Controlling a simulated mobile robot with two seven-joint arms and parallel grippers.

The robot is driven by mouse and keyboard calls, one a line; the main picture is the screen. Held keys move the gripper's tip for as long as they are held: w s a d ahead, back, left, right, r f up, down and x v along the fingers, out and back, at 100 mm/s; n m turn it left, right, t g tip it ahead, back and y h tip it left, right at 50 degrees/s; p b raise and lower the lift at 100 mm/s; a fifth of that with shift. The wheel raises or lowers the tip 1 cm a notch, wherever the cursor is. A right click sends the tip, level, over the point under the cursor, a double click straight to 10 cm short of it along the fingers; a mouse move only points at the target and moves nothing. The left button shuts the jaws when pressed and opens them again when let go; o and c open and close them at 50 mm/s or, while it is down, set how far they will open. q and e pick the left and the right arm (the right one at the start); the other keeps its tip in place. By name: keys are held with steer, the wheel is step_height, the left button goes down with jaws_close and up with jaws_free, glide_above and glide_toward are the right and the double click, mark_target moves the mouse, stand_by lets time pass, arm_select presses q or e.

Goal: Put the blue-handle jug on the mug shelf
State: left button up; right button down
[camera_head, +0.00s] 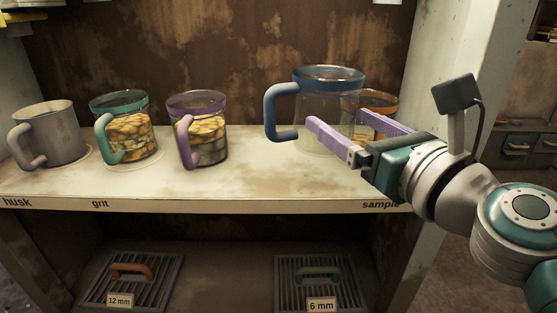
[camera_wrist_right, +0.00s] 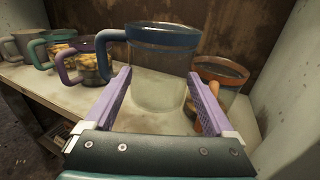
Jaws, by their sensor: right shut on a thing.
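The blue-handle jug (camera_head: 328,92) is clear glass with a blue rim, upright at the right part of the mug shelf (camera_head: 250,180). Its handle points left. My right gripper (camera_head: 338,120) comes in from the right and is shut on the jug's body, with one purple finger on each side. The right wrist view shows the jug (camera_wrist_right: 160,65) between both fingers, its handle to the left. I cannot tell whether its base touches the shelf. My left gripper is not in view.
An orange-rimmed jug (camera_head: 376,101) stands close behind the held jug at the right. A purple-handle jug (camera_head: 200,130), a green-handle jug (camera_head: 128,130) and a grey mug (camera_head: 50,135) stand to the left. Bare shelf lies between the purple-handle and held jugs. Shelf-edge labels read husk, grit and sample.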

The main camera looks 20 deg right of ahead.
step_height(320, 180, down, 6)
steer(key=b, duration=0.4)
steer(key=shift+r, duration=0.45)
steer(key=shift+a+f, duration=0.1)
steer(key=shift+f, duration=0.1)
jaws_free()
steer(key=shift+r, duration=0.15)
steer(key=shift+s, duration=0.2)
steer(key=s+d+b, duration=0.1)
steer(key=s, duration=0.9)
steer(key=s+a+f+n+g+y, duration=0.3)
steer(key=a+n+g, duration=0.15)
steer(key=n, duration=0.65)
steer(key=s+a+f+n+g+y, duration=0.35)
steer(key=a+n, duration=0.25)
steer(key=n, duration=0.4)
steer(key=s+d+f+n+g+h, duration=0.6)
steer(key=s+n, duration=0.4)
steer(key=n, duration=0.5)
steer(key=shift+d+f+n+h, duration=0.4)
steer(key=shift+d+f+h, duration=0.05)
steer(key=shift+d+h, duration=0.6)
